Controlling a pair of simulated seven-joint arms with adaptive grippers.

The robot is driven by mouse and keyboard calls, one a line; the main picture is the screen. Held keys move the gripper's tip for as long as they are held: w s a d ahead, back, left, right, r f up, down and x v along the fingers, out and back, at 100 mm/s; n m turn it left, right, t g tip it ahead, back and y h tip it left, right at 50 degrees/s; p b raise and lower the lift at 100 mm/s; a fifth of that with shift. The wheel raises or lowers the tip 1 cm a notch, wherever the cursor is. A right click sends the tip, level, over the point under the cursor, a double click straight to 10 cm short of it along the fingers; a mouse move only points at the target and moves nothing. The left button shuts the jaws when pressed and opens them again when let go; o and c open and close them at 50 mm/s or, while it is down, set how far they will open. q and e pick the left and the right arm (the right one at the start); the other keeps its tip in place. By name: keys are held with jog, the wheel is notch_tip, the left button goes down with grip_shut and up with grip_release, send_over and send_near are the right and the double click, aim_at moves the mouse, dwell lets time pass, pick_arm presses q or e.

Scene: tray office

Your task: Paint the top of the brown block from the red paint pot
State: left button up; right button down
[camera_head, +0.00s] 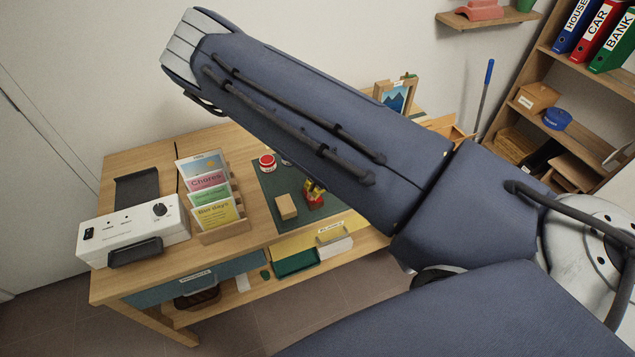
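A small light-brown block (286,207) sits on the dark green mat (262,190) on the wooden desk. Its top looks plain tan. A small red and white pot (267,163) stands on the mat's far left part, apart from the block. A red and yellow item (313,196) stands just right of the block, too small to identify. Part of another small pot shows beside my arm's edge. My large blue arm comes in from the right and hides the mat's right part. Neither gripper shows, and no paintbrush can be made out.
A card rack (226,231), a white box with a knob (133,229) and a dark tray (137,187) fill the desk's left. A picture frame (395,96) stands behind my arm. A shelf with binders (575,24) is at right.

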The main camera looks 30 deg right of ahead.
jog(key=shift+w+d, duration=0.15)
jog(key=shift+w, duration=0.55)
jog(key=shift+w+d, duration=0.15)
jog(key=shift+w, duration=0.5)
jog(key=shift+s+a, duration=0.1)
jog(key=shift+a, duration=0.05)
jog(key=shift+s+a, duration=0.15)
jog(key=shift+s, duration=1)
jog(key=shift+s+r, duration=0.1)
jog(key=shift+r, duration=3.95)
